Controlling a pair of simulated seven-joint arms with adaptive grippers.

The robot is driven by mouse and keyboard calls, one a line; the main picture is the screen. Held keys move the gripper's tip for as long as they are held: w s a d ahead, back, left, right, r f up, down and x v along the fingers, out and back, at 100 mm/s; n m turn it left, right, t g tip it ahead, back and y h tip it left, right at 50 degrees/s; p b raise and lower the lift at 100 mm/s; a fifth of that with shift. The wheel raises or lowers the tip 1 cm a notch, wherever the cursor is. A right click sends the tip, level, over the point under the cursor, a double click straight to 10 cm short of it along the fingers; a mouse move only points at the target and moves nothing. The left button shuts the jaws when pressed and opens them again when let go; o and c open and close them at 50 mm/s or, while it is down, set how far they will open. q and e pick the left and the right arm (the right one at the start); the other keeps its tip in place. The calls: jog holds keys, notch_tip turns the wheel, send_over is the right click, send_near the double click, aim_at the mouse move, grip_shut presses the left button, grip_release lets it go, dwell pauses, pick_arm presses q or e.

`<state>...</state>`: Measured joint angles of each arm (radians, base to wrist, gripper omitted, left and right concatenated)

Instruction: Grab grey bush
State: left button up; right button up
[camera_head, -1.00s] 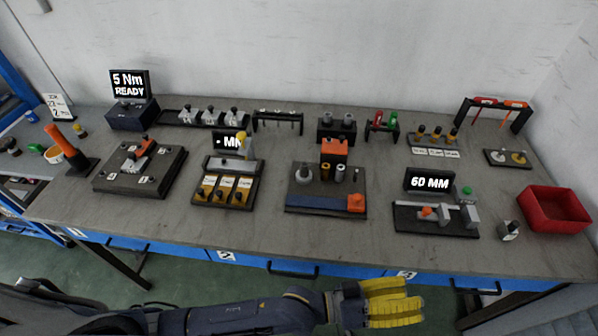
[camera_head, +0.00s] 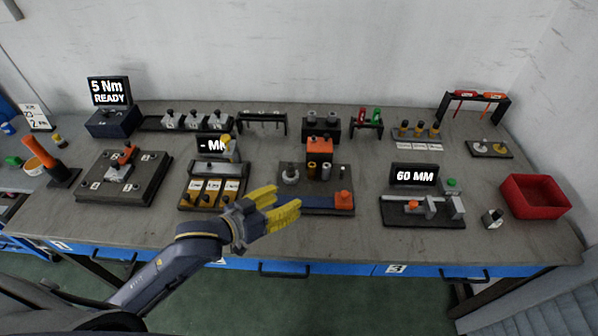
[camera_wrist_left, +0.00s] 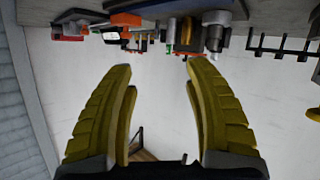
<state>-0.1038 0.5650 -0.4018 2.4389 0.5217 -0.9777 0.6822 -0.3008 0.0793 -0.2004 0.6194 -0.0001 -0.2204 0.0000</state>
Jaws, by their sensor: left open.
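My left gripper (camera_head: 287,203) is open and empty, its yellow fingers over the front of the bench, to the left of the middle fixture. It also shows in the left wrist view (camera_wrist_left: 162,62), fingers spread with nothing between them. On the middle fixture (camera_head: 318,203) stand a grey round part (camera_head: 291,175), a brass cylinder (camera_head: 312,171) and a darker cylinder (camera_head: 325,173). Two grey cylindrical parts (camera_head: 321,120) sit in a black holder behind it. I cannot tell for certain which of these is the grey bush. My right gripper is out of view.
An orange block (camera_head: 322,147) rises at the back of the middle fixture. The 60 MM gauge (camera_head: 423,208) and red bin (camera_head: 535,197) are to the right. Bare bench lies along the front.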

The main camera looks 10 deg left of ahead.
aim_at(289, 167)
pick_arm(q)
jog(key=w+a+r+t+y, duration=0.1)
jog(key=w+a+r+y, duration=0.15)
jog(key=a, duration=0.45)
jog(key=x, duration=1.1)
jog(key=f+x, duration=0.1)
jog(key=x, duration=0.4)
jog(key=shift+a, duration=0.2)
jog(key=shift+c, duration=0.5)
grip_shut()
